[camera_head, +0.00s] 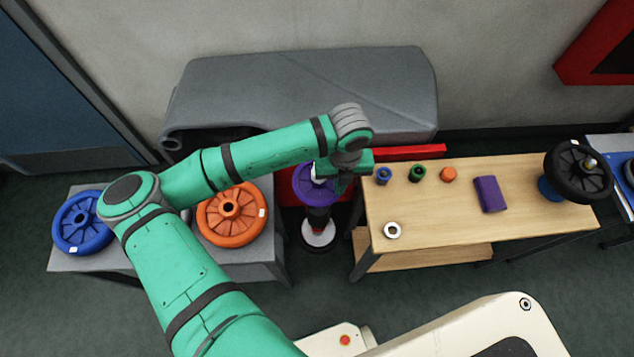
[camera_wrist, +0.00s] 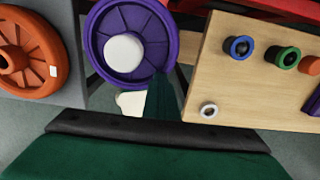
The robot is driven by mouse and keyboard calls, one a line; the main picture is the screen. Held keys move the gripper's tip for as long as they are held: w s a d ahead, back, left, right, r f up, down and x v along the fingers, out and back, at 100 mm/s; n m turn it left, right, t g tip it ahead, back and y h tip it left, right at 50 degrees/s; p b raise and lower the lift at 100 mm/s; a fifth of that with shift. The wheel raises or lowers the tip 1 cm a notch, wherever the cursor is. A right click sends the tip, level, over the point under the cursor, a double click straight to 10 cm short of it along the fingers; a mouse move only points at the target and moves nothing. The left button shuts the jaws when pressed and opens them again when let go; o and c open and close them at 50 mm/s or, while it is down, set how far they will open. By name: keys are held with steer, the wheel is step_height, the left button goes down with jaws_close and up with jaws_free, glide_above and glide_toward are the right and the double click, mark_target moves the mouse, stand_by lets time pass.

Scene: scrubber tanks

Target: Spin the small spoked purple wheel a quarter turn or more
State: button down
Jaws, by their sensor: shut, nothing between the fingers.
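The purple wheel (camera_head: 303,190) stands in the gap between the grey table and the wooden table, on top of a dark upright post. In the wrist view the purple wheel (camera_wrist: 143,22) shows a round rim and a white hub. My gripper (camera_head: 342,182) is at the wheel's right side in the head view and covers part of it. In the wrist view my shut gripper (camera_wrist: 163,88) has its green fingertip over the wheel's lower right edge. Whether it touches the rim I cannot tell. It holds nothing.
An orange wheel (camera_head: 231,214) and a blue wheel (camera_head: 83,222) lie on the grey table to the left. The wooden table (camera_head: 440,220) bears small coloured rings, a purple block (camera_head: 489,194) and a black wheel (camera_head: 578,172). A grey tank (camera_head: 300,90) stands behind.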

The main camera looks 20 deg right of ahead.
steer(key=shift+w+d, duration=0.55)
steer(key=shift+w, duration=0.05)
steer(key=shift+r, duration=0.1)
steer(key=shift+w+r, duration=0.15)
steer(key=shift+r, duration=1.5)
steer(key=shift+d+r, duration=0.15)
steer(key=shift+r, duration=1.25)
steer(key=shift+s+r, duration=0.2)
steer(key=shift+r, duration=0.2)
steer(key=shift+w, duration=0.1)
